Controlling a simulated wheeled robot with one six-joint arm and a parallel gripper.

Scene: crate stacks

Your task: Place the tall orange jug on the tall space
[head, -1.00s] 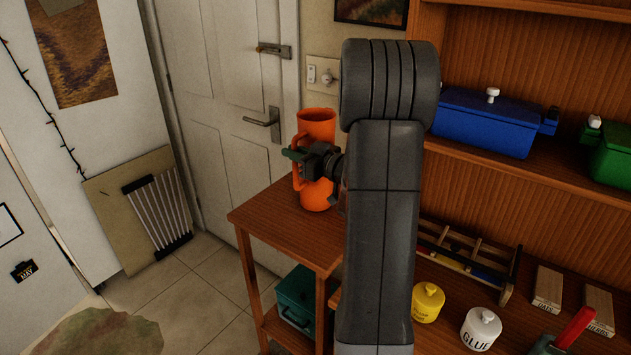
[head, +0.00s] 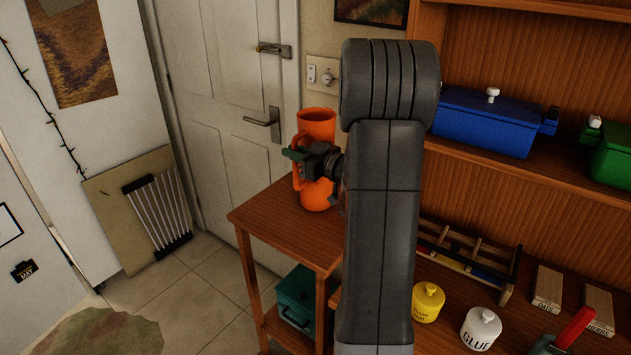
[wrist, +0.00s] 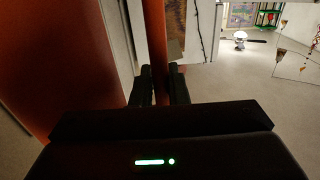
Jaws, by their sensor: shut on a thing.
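The tall orange jug (head: 318,127) is upright at the small wooden side table (head: 262,222) in the head view. Its base appears at or just above the tabletop; I cannot tell whether it touches. My gripper (head: 297,162) is at the jug's handle, on the jug's left side, and is shut on it. In the wrist view, my gripper's fingers (wrist: 160,88) close around the upright orange handle, and the jug's body (wrist: 55,60) fills the left side. My arm hides part of the shelving behind it.
A teal box (head: 296,298) sits on the side table's lower shelf. To the right, a wooden shelf unit holds a blue container (head: 487,122) and a green one (head: 610,152). Below are a yellow pot (head: 428,303), a glue pot (head: 481,328) and a wooden rack (head: 468,255).

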